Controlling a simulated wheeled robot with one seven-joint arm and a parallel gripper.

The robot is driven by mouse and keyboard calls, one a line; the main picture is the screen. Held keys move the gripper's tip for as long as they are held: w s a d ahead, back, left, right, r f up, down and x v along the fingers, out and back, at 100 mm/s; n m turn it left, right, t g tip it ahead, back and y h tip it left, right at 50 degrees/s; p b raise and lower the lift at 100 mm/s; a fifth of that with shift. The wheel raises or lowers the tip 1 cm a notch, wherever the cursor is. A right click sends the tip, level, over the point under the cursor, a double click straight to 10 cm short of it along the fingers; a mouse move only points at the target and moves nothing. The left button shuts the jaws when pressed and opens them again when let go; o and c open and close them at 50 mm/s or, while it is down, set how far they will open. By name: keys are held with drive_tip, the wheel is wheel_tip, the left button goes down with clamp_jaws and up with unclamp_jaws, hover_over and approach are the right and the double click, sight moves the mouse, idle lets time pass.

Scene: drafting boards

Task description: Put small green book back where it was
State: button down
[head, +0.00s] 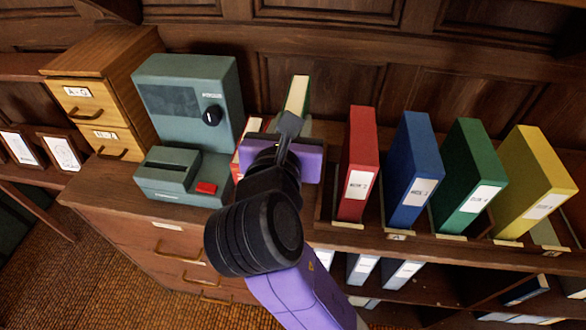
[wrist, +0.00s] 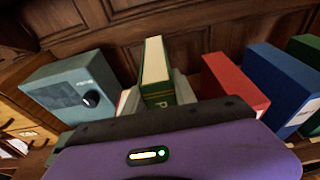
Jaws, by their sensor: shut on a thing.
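The small green book (head: 298,94) stands upright in my gripper, its cream page edges facing up. In the wrist view the green book (wrist: 156,62) shows a green cover edge and a spine with part of a light letter. My gripper (head: 289,128) is shut on the book, with a grey finger on each side in the wrist view (wrist: 161,90). It is over the shelf top between the teal machine and the red binder. The book's lower part is hidden behind my gripper, so I cannot tell whether it touches the shelf.
The red binder (head: 358,165) stands close on the right, then blue (head: 412,170), green (head: 468,178) and yellow (head: 530,185) binders. The teal machine (head: 188,100) and a wooden drawer box (head: 100,85) are left. A partly hidden red-and-white item (head: 237,163) is beside my gripper. Wood panelling is behind.

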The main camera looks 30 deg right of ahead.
wheel_tip(320, 180, down, 11)
drive_tip(key=shift+r+b, duration=0.1)
drive_tip(key=shift+b, duration=0.3)
idle(0.4)
drive_tip(key=c, duration=1)
unclamp_jaws()
drive_tip(key=shift+f, duration=0.25)
drive_tip(key=shift+s+a+r, duration=0.15)
drive_tip(key=shift+s+a, duration=0.05)
drive_tip(key=v, duration=1.1)
drive_tip(key=shift+s+a+r, duration=0.1)
drive_tip(key=shift+s, duration=0.15)
